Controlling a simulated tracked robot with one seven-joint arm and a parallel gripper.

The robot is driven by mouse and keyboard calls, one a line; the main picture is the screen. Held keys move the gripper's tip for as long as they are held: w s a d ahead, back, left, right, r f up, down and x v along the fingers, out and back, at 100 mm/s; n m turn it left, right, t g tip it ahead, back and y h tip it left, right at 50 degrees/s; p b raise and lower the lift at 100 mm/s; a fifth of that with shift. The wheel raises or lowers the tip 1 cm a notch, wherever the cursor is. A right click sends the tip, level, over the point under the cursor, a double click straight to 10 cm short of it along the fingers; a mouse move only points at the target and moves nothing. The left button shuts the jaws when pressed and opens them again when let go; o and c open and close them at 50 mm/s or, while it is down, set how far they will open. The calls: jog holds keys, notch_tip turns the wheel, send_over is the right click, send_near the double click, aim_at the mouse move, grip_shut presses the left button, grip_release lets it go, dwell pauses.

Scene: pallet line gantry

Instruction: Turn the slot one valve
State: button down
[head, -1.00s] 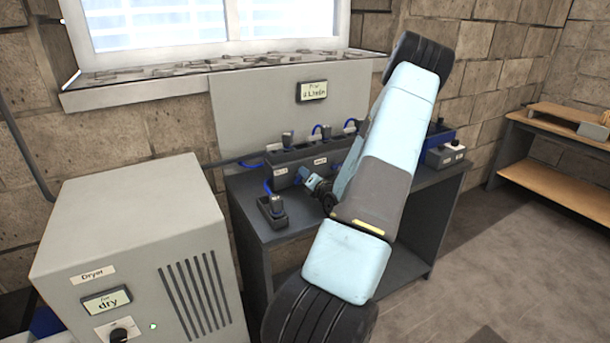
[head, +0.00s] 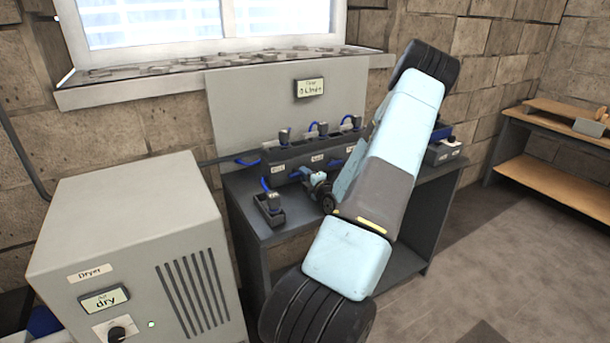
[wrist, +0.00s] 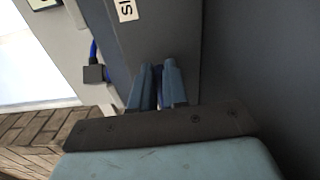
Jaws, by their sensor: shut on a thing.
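A dark manifold block (head: 268,156) with white slot labels stands on the bench against the grey back panel. My gripper (head: 307,175) is at the front face of the block, just below the labels. The wrist view shows its two light-blue fingers (wrist: 158,87) closed around a narrow dark-blue piece, apparently a valve handle, mostly hidden between them. The labels are too small in the head view to tell which slot this is. Another blue handle (head: 336,163) shows to the right.
Plugs with blue hoses sit along the block top. A small holder (head: 268,213) with a plug stands at the bench's left. A flow display (head: 310,88) hangs above. The dryer cabinet (head: 130,250) stands front left. A wooden bench (head: 560,180) is far right; open floor lies between.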

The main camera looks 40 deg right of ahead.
jog(key=shift+s+d+f+m, duration=0.15)
jog(key=shift+s+f+m, duration=0.1)
jog(key=shift+m, duration=0.15)
jog(key=c, duration=1.4)
grip_release()
jog(key=shift+w, duration=0.1)
jog(key=shift+o, duration=1.4)
jog(key=shift+r, duration=0.1)
jog(key=v, duration=1.3)
jog(key=shift+s+a, duration=0.25)
jog(key=shift+s, duration=0.05)
